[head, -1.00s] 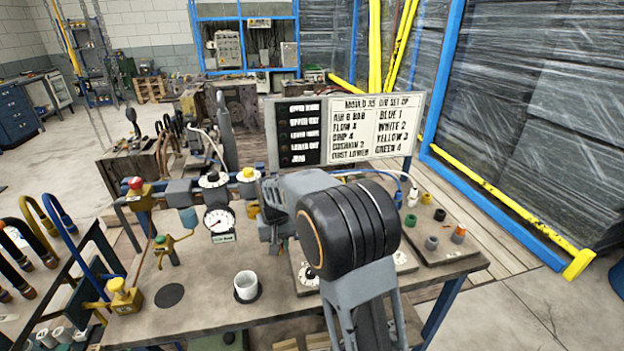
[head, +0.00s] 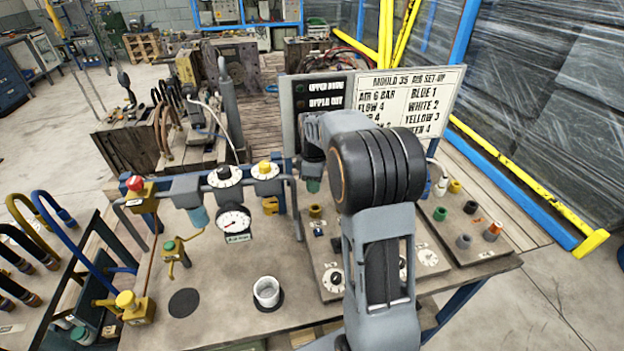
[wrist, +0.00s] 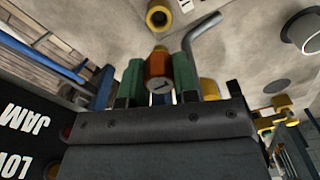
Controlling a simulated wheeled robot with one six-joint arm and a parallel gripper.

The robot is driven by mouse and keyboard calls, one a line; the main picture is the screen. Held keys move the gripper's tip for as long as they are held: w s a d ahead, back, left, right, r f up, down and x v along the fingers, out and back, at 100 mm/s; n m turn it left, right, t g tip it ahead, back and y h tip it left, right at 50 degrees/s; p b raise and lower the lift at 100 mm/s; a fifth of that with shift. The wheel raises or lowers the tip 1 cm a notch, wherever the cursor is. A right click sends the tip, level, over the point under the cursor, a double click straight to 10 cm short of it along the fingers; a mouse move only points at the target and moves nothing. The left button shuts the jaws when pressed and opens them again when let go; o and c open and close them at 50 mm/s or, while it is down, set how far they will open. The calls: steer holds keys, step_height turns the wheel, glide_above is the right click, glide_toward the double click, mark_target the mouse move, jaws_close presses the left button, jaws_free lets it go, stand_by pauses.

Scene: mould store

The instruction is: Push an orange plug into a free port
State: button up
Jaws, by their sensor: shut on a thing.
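My gripper (wrist: 157,84) is shut on an orange plug (wrist: 157,64) in the wrist view. The plug has a grey end with a dark mark and sits between two green fingers. A brass ring-shaped port (wrist: 159,14) with a dark, empty-looking opening lies beyond the plug's tip, apart from it. In the head view, my gripper (head: 313,184) shows only partly behind my arm, over the back of the bench, and the held plug is hidden. Another orange-and-grey piece (head: 492,231) stands on the right-hand panel. A brass fitting (head: 315,211) sits on the middle panel.
A sign board (head: 415,95) stands close behind my arm. A gauge (head: 234,222), valve knobs and a bent pipe are left of it. A white cup (head: 267,291) stands on the front of the bench. Green, yellow and grey pieces (head: 464,240) stand on the right panel.

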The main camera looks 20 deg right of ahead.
steer(key=shift+d+f+b, duration=0.2)
steer(key=shift+f+b, duration=0.9)
steer(key=shift+f, duration=0.35)
steer(key=shift+a+f+b, duration=0.1)
steer(key=shift+f+b, duration=0.8)
steer(key=shift+f, duration=0.4)
steer(key=shift+s+f+b, duration=0.1)
steer(key=shift+f+b, duration=0.35)
steer(key=shift+f, duration=0.85)
stand_by(1.0)
steer(key=shift+c, duration=0.3)
steer(key=o, duration=1.5)
steer(key=shift+c, duration=0.2)
steer(key=shift+r, duration=0.2)
steer(key=shift+r+p, duration=2.95)
steer(key=shift+r, duration=0.7)
